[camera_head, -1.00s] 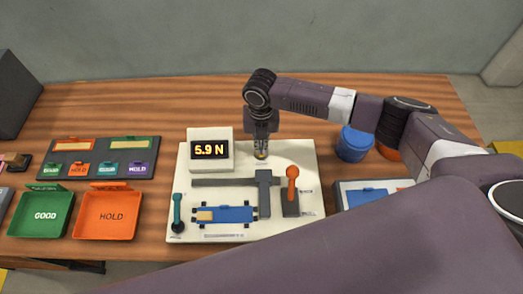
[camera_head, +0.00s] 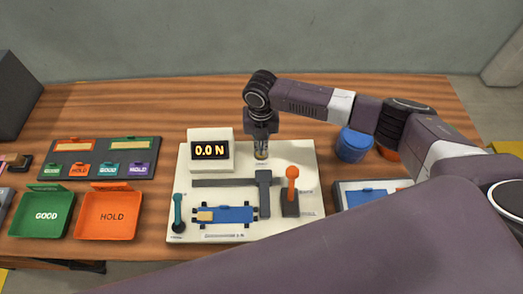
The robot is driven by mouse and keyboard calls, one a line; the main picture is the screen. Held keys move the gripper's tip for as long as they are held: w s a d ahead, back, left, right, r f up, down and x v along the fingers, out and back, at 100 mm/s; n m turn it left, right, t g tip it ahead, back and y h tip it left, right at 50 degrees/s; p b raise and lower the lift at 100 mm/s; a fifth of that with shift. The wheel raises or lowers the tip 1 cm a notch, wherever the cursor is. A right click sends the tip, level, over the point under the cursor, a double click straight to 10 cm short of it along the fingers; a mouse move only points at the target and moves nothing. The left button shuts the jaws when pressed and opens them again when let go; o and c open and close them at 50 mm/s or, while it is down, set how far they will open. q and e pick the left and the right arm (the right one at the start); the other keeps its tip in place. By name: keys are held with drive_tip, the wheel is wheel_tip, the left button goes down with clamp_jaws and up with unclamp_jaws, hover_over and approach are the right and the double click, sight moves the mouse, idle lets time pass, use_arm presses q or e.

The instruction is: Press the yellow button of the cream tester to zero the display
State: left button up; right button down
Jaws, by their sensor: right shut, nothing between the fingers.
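The cream tester (camera_head: 305,155) lies on the wooden table, with its display (camera_head: 210,150) reading 0.0 N. My right gripper (camera_head: 261,155) points straight down over the tester's back part, right of the display. It is shut and empty, its tips at or just above the button's spot. The yellow button is mostly hidden under the fingertips, so I cannot tell whether they touch it. The tester also carries an orange-handled lever (camera_head: 292,175), a teal lever (camera_head: 177,212) and a blue carriage (camera_head: 235,214) with a tan piece (camera_head: 205,216). My left gripper is not in view.
A green GOOD tray (camera_head: 45,215) and an orange HOLD tray (camera_head: 108,215) stand at the left. A dark label board (camera_head: 98,158) lies behind them. A blue round container (camera_head: 353,146) stands right of the tester. My right arm covers the front right.

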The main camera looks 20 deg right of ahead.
wheel_tip(320, 180, up, 10)
drive_tip(key=p, duration=0.9)
drive_tip(key=shift+s+f, duration=0.1)
drive_tip(key=shift+f, duration=0.05)
idle(0.4)
